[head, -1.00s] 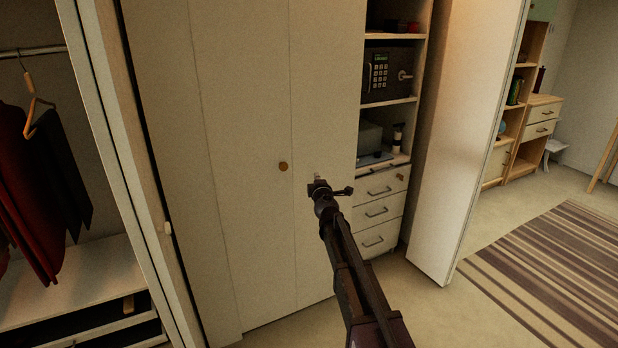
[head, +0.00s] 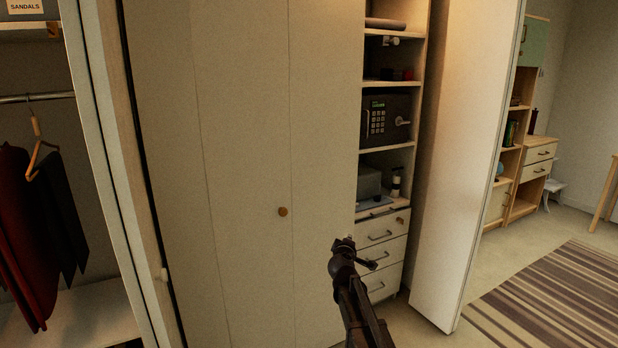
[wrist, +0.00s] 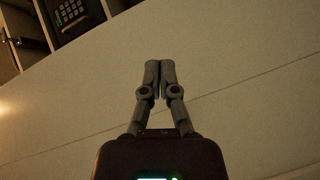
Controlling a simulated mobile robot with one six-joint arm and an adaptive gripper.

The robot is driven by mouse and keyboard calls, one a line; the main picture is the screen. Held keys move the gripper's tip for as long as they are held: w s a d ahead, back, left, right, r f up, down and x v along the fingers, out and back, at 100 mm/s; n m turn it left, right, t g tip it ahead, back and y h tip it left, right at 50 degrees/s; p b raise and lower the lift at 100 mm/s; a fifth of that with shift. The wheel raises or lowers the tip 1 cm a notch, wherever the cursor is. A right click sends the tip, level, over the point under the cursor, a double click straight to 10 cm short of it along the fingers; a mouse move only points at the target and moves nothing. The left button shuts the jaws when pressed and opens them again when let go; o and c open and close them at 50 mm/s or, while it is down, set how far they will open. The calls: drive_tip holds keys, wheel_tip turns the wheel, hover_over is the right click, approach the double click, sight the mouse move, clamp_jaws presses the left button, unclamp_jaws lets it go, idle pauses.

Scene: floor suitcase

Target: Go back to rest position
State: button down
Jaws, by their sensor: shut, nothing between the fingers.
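My gripper (head: 343,243) is in front of the closed cream wardrobe doors (head: 240,130), in the lower middle of the head view, right of the round wooden knob (head: 282,211). In the wrist view my gripper (wrist: 160,68) has its two dark fingers together with nothing between them. A pale door panel fills most of that view behind the fingers. I cannot tell the exact gap between fingertips and panel.
Right of the doors are open shelves with a dark safe (head: 386,119) and drawers (head: 381,252). An open door panel (head: 465,170) stands beside them. A striped rug (head: 560,300) lies at right. Clothes (head: 25,230) hang at left.

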drive_tip(key=s+d+f+m+g+h, duration=0.1)
drive_tip(key=s+d+f+m+g, duration=0.4)
drive_tip(key=s, duration=0.4)
drive_tip(key=s+d+f+m+g, duration=0.4)
drive_tip(key=s+f, duration=0.2)
drive_tip(key=s, duration=0.4)
drive_tip(key=s+a+f+m+g+y, duration=0.1)
drive_tip(key=s+a+f+g+y, duration=0.2)
drive_tip(key=s, duration=0.6)
drive_tip(key=s+a+f+m+g+y, duration=0.15)
drive_tip(key=s+g, duration=0.25)
drive_tip(key=s, duration=0.4)
wheel_tip(320, 180, up, 19)
drive_tip(key=p, duration=1.9)
drive_tip(key=shift+a, duration=0.3)
drive_tip(key=shift+s, duration=0.1)
